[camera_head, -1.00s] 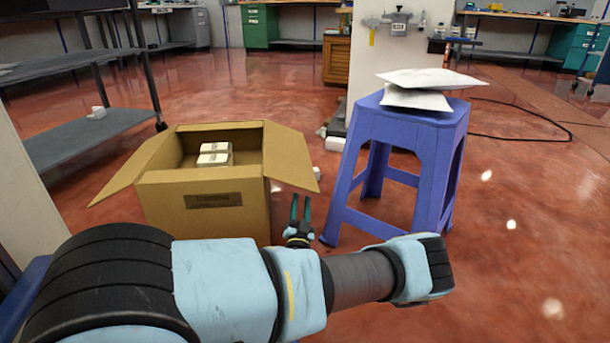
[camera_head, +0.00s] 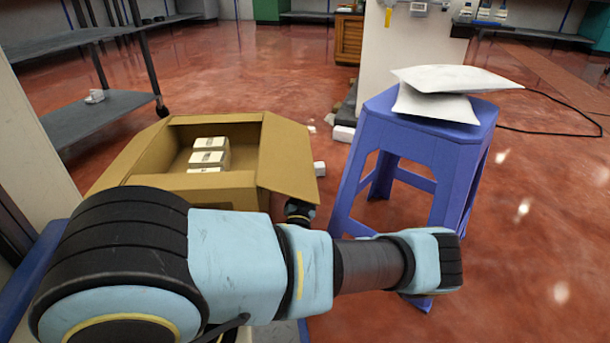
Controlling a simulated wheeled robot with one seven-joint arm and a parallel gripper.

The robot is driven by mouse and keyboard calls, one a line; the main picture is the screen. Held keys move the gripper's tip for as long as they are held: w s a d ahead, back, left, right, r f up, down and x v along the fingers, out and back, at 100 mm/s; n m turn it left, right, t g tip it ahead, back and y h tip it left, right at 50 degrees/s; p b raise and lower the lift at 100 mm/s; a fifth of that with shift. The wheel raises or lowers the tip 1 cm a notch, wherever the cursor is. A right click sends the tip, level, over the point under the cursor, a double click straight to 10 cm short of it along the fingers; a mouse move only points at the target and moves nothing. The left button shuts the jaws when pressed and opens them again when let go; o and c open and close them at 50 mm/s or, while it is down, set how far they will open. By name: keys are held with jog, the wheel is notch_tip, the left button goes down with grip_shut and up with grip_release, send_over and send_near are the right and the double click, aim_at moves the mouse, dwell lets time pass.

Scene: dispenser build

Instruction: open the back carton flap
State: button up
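The open-topped brown carton (camera_head: 228,182) stands on the floor at the left. Its left flap (camera_head: 122,165) and right flap (camera_head: 288,162) spread outward. The carton's far edge (camera_head: 215,118) shows, but I cannot make out a separate back flap or how it lies. Several small white boxes (camera_head: 207,150) sit inside. My arm covers the carton's lower front.
A blue stool (camera_head: 420,150) bearing white bags (camera_head: 440,95) stands close on the right. Small white items (camera_head: 342,133) lie on the floor between carton and stool. A grey shelf rack (camera_head: 105,118) is at the left. Floor behind the carton is clear.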

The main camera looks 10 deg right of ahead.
grip_shut()
dwell(1.4)
